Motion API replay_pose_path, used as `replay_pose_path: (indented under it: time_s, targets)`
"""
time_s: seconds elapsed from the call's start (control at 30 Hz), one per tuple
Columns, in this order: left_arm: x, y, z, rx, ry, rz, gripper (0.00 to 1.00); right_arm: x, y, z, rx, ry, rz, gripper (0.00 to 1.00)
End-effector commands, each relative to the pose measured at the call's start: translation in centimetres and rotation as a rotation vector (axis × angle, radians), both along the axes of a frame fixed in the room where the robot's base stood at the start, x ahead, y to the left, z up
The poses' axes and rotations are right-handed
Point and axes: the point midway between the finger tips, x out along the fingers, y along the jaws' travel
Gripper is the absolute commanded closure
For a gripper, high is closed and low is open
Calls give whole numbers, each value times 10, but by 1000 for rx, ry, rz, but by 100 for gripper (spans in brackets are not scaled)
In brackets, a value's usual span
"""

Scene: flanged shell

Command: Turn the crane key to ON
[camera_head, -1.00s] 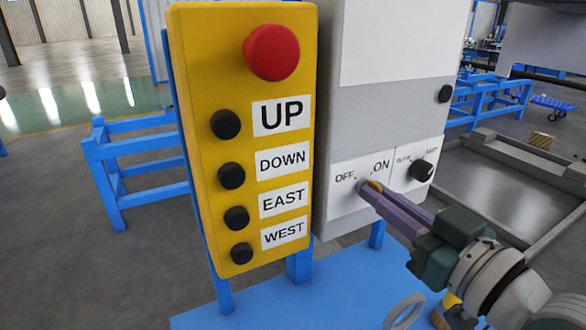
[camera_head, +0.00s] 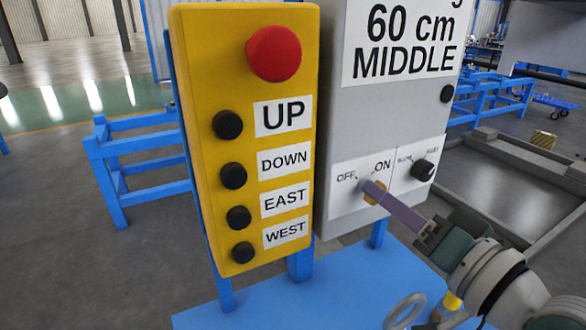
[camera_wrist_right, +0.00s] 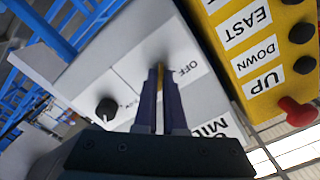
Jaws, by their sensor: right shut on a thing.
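The crane key (camera_head: 379,187) is a small brass-yellow piece in the switch plate on the grey box, between the OFF and ON labels. My right gripper (camera_head: 369,188) reaches it from the lower right, its purple fingers shut on the key and covering most of it. In the right wrist view the two fingers (camera_wrist_right: 160,75) close around a thin yellow edge of the key (camera_wrist_right: 160,67), beside the OFF label. The key's exact angle is hard to tell behind the fingers. My left gripper is not in view.
A yellow pendant (camera_head: 205,60) with a red button (camera_head: 274,54) and several black buttons stands left of the grey box (camera_head: 400,115). A black knob (camera_head: 422,170) sits just right of the ON label.

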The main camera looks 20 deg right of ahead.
Motion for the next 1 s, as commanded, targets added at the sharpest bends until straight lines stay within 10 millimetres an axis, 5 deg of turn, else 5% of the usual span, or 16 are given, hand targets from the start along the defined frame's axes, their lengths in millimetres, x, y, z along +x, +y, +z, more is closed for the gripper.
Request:
replay_pose_path:
  time_s: [0.63, 0.67, 0.9, 1.0]
  targets:
    - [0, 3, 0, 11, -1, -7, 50, 0, 0, 0, 51, 5, 0, 100]
    - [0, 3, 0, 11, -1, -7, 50, 0, 0, 0, 50, 5, 0, 90]
    - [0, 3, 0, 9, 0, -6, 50, 0, 0, 0, 50, 5, 1, 63]
    - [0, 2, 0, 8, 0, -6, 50, 0, 0, 0, 50, 4, 0, 62]
